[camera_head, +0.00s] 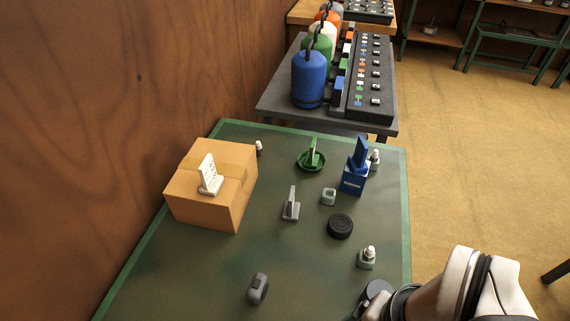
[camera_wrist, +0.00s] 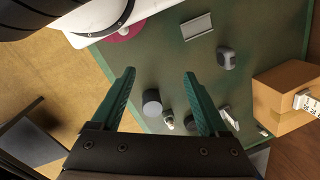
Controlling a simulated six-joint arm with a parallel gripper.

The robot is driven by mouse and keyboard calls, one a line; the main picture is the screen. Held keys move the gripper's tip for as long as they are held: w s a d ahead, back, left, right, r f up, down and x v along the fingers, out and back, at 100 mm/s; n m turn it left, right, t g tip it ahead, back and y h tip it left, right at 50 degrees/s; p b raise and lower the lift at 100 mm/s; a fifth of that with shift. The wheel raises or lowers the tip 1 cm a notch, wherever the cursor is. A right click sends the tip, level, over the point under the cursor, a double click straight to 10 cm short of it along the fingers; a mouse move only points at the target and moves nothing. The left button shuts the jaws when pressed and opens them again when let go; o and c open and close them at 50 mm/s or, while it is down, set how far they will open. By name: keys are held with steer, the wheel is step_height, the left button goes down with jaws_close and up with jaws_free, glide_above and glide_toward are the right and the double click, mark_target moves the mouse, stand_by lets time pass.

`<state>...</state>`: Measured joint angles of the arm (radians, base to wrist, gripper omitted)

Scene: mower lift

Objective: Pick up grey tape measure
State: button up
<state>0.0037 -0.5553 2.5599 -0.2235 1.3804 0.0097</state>
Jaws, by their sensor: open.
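The grey tape measure (camera_head: 258,289) is a small rounded dark-grey body on the green-topped table, near the bottom of the head view. It also shows in the wrist view (camera_wrist: 226,58), up and to the right of my fingers. My gripper (camera_wrist: 159,75) is open, with its two green fingers spread wide and nothing between the tips. It is apart from the tape measure. In the head view my white and black arm enters at the lower right, and the fingers cannot be made out there.
A cardboard box (camera_head: 207,211) carries a white stand at the table's left. A black puck (camera_head: 340,226), a grey stand (camera_head: 291,206), a green dish (camera_head: 311,160), a blue holder (camera_head: 353,181) and a small bottle (camera_head: 367,258) stand around. Bare table surrounds the tape measure.

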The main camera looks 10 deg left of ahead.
steer(key=n, duration=0.2)
steer(key=m+t+h, duration=0.3)
steer(key=m+t, duration=1.1)
steer(key=m, duration=2)
glide_toward(257, 286)
steer(key=x, duration=0.5)
steer(key=shift+w+f, duration=0.1)
steer(key=shift+w, duration=0.05)
steer(key=x, duration=0.2)
steer(key=f+x, duration=0.1)
steer(key=x, duration=0.2)
steer(key=shift+w+a+f, duration=0.1)
steer(key=shift+f, duration=0.1)
jaws_close()
